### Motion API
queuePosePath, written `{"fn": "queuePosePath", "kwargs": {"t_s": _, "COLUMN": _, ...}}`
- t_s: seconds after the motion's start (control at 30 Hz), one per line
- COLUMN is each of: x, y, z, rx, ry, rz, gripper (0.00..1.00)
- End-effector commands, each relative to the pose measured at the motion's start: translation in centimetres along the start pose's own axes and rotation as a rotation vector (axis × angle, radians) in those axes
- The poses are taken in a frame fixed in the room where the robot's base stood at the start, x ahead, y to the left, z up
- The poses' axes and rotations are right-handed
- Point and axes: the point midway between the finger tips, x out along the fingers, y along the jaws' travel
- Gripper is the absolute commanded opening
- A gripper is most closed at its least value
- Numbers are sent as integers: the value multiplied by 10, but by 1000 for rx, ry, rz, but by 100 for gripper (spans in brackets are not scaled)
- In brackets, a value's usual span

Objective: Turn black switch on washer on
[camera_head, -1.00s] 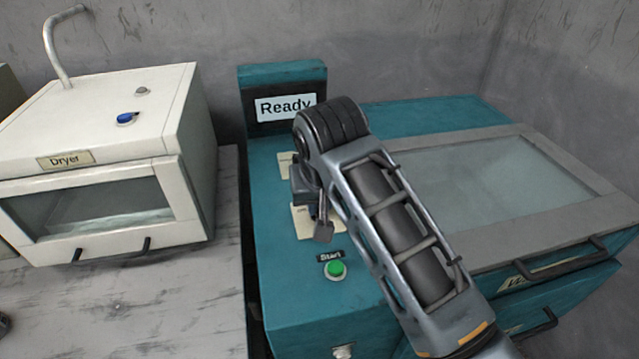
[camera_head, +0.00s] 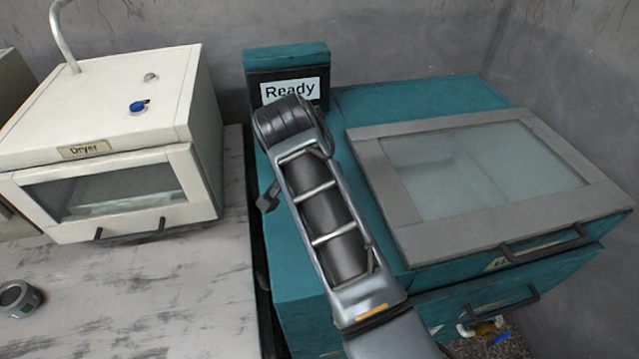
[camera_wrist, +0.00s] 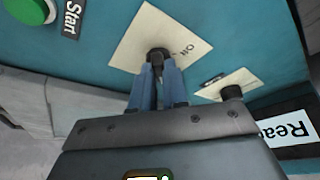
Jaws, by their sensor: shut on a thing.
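The teal washer (camera_head: 425,97) stands right of centre in the head view, with a "Ready" display (camera_head: 290,89) at its back left. My arm covers most of its control panel there. In the wrist view, a black switch (camera_wrist: 158,54) stands on a cream plate (camera_wrist: 140,40) with "Off" lettering. My gripper (camera_wrist: 158,82) is shut on this switch, with its fingers on either side. A second black knob (camera_wrist: 232,92) sits on another cream plate beside it. The green Start button (camera_wrist: 30,9) is at the wrist view's upper left. My fingertips are hidden in the head view.
A white dryer (camera_head: 105,100) with a blue knob (camera_head: 138,106) stands on the marbled counter (camera_head: 130,300) at left. A small grey can (camera_head: 17,298) lies on the counter's front left. The washer's glass lid (camera_head: 480,170) is closed.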

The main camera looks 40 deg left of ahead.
Motion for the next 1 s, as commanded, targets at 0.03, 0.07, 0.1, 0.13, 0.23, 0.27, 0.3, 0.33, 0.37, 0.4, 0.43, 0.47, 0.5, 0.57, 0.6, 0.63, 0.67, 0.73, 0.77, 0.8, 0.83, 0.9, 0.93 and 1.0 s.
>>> {"fn": "queuePosePath", "kwargs": {"t_s": 0.03, "x": 0, "y": 0, "z": 0, "rx": 9, "ry": 0, "rz": 4, "gripper": 0}}
{"fn": "queuePosePath", "kwargs": {"t_s": 0.07, "x": 0, "y": 0, "z": 0, "rx": 13, "ry": 1, "rz": 6, "gripper": 0}}
{"fn": "queuePosePath", "kwargs": {"t_s": 0.1, "x": 0, "y": 0, "z": 0, "rx": 18, "ry": 1, "rz": 8, "gripper": 0}}
{"fn": "queuePosePath", "kwargs": {"t_s": 0.13, "x": 0, "y": 0, "z": -1, "rx": 21, "ry": 1, "rz": 9, "gripper": 0}}
{"fn": "queuePosePath", "kwargs": {"t_s": 0.23, "x": 0, "y": 0, "z": -1, "rx": 29, "ry": 1, "rz": 11, "gripper": 0}}
{"fn": "queuePosePath", "kwargs": {"t_s": 0.27, "x": 0, "y": 0, "z": -1, "rx": 30, "ry": 1, "rz": 12, "gripper": 0}}
{"fn": "queuePosePath", "kwargs": {"t_s": 0.3, "x": 0, "y": 0, "z": -1, "rx": 30, "ry": 1, "rz": 12, "gripper": 0}}
{"fn": "queuePosePath", "kwargs": {"t_s": 0.33, "x": 0, "y": 0, "z": -1, "rx": 31, "ry": 1, "rz": 12, "gripper": 0}}
{"fn": "queuePosePath", "kwargs": {"t_s": 0.37, "x": 0, "y": 0, "z": -1, "rx": 31, "ry": 1, "rz": 12, "gripper": 0}}
{"fn": "queuePosePath", "kwargs": {"t_s": 0.4, "x": 0, "y": 0, "z": -1, "rx": 31, "ry": 1, "rz": 12, "gripper": 0}}
{"fn": "queuePosePath", "kwargs": {"t_s": 0.43, "x": 0, "y": 0, "z": -1, "rx": 31, "ry": 1, "rz": 11, "gripper": 0}}
{"fn": "queuePosePath", "kwargs": {"t_s": 0.47, "x": 0, "y": 0, "z": -1, "rx": 31, "ry": 1, "rz": 11, "gripper": 0}}
{"fn": "queuePosePath", "kwargs": {"t_s": 0.5, "x": 0, "y": 0, "z": -1, "rx": 31, "ry": 1, "rz": 11, "gripper": 0}}
{"fn": "queuePosePath", "kwargs": {"t_s": 0.57, "x": 0, "y": 0, "z": -1, "rx": 31, "ry": 1, "rz": 11, "gripper": 0}}
{"fn": "queuePosePath", "kwargs": {"t_s": 0.6, "x": 0, "y": 0, "z": -1, "rx": 31, "ry": 1, "rz": 11, "gripper": 17}}
{"fn": "queuePosePath", "kwargs": {"t_s": 0.63, "x": 0, "y": 0, "z": -1, "rx": 30, "ry": 1, "rz": 11, "gripper": 20}}
{"fn": "queuePosePath", "kwargs": {"t_s": 0.67, "x": 0, "y": 0, "z": -1, "rx": 30, "ry": 1, "rz": 11, "gripper": 22}}
{"fn": "queuePosePath", "kwargs": {"t_s": 0.73, "x": 0, "y": 0, "z": -1, "rx": 30, "ry": 1, "rz": 11, "gripper": 29}}
{"fn": "queuePosePath", "kwargs": {"t_s": 0.77, "x": 0, "y": 0, "z": -1, "rx": 29, "ry": 1, "rz": 11, "gripper": 32}}
{"fn": "queuePosePath", "kwargs": {"t_s": 0.8, "x": 0, "y": 0, "z": -1, "rx": 29, "ry": 1, "rz": 11, "gripper": 36}}
{"fn": "queuePosePath", "kwargs": {"t_s": 0.83, "x": 0, "y": 0, "z": -1, "rx": 29, "ry": 1, "rz": 11, "gripper": 39}}
{"fn": "queuePosePath", "kwargs": {"t_s": 0.9, "x": 0, "y": 0, "z": -1, "rx": 29, "ry": 1, "rz": 11, "gripper": 39}}
{"fn": "queuePosePath", "kwargs": {"t_s": 0.93, "x": 0, "y": 0, "z": -1, "rx": 28, "ry": 1, "rz": 11, "gripper": 39}}
{"fn": "queuePosePath", "kwargs": {"t_s": 1.0, "x": 0, "y": 0, "z": 0, "rx": 28, "ry": 0, "rz": 11, "gripper": 39}}
